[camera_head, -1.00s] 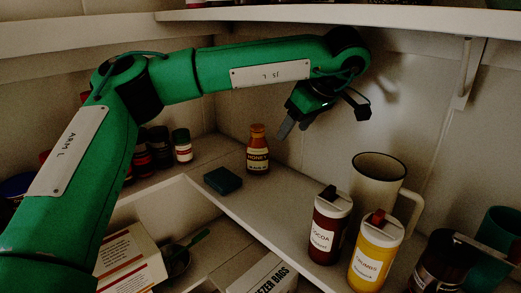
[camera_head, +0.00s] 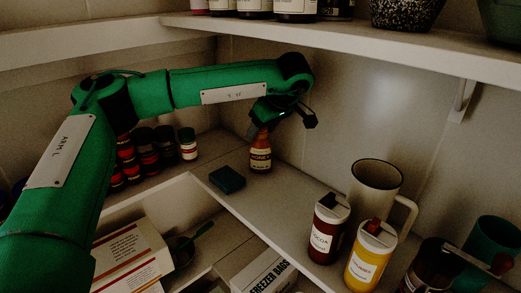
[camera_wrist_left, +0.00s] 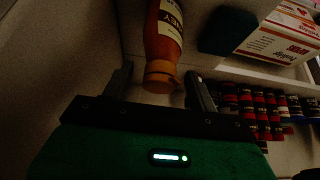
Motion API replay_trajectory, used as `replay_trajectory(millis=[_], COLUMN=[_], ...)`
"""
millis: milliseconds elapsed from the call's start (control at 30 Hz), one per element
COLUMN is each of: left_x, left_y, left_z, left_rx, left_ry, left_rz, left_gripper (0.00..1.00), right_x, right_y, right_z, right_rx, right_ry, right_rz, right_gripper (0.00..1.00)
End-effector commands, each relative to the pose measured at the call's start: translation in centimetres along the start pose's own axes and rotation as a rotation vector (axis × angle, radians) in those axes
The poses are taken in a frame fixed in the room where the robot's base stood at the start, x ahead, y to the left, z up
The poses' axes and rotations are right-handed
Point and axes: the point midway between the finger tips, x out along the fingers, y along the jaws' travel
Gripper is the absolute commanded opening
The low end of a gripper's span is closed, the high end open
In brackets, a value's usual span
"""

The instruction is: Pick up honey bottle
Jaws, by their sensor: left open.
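The honey bottle (camera_head: 261,158) stands upright on the corner shelf, amber with a pale label reading HONEY. In the left wrist view the bottle (camera_wrist_left: 164,40) hangs down from the top, its orange cap between the fingertips of my left gripper (camera_wrist_left: 157,88). My left gripper (camera_head: 262,130) is at the top of the bottle in the head view. It is open, with a gap between each finger and the cap. The bottle's cap is partly hidden by the gripper in the head view. My right gripper does not show.
A dark teal block (camera_head: 227,179) lies just left of the bottle. Spice jars (camera_head: 188,144) stand further left. An upper shelf (camera_head: 340,38) runs above the arm.

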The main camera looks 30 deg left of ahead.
Motion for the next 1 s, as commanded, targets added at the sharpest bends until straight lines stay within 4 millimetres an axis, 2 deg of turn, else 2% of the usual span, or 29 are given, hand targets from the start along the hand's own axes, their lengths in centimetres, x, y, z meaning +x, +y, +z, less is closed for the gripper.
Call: replay_trajectory(millis=[233,500,533,1000], left_x=[0.19,0.16,0.15,-0.61], left_y=[0.02,0.02,0.01,0.07], left_z=[0.07,0.07,0.07,-0.36], left_rx=[0.001,0.000,0.000,-0.002], left_ry=[0.000,0.000,0.000,0.001], left_rz=[0.001,0.001,0.001,0.004], left_gripper=[0.57,0.04,0.00,0.00], right_x=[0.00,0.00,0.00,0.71], right_y=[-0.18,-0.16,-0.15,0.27], right_z=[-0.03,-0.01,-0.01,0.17], right_rx=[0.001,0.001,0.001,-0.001], right_ry=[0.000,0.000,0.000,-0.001], right_rz=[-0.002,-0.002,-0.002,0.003], right_gripper=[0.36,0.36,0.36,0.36])
